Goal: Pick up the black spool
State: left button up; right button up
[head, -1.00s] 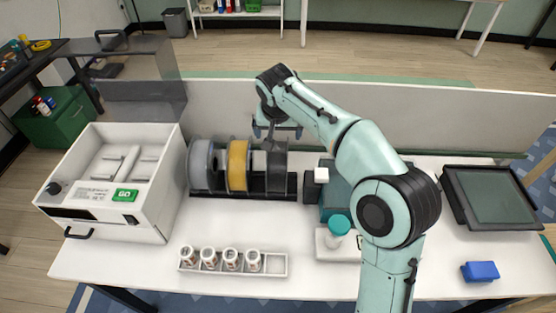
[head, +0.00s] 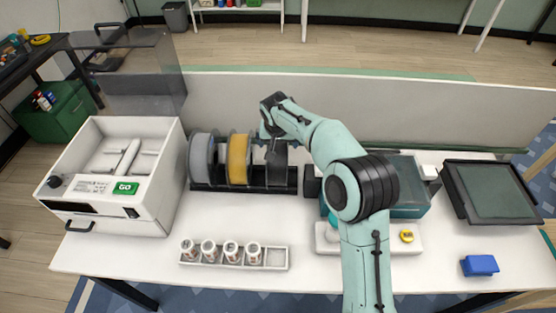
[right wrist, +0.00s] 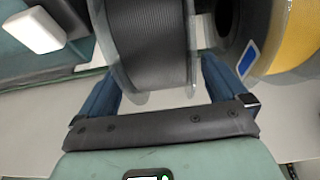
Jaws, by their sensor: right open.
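The black spool (head: 277,165) stands upright at the right end of the spool rack, partly hidden by my right gripper. In the right wrist view the black spool (right wrist: 150,45) fills the upper middle, its dark winding between clear flanges. My right gripper (head: 272,148) is at the top of the black spool. In the right wrist view the fingers of my right gripper (right wrist: 165,85) are apart, one on each side of the spool's lower part. I cannot tell whether they touch it. My left gripper is not in view.
A yellow spool (head: 239,159) and a grey spool (head: 201,160) share the black rack (head: 222,188). A white machine (head: 150,205) stands left. A white tray (head: 276,258) with several small jars lies in front. A low partition (head: 450,113) runs behind the rack.

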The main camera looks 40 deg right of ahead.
grip_shut()
jog(key=shift+r, duration=0.2)
jog(key=shift+r, duration=0.1)
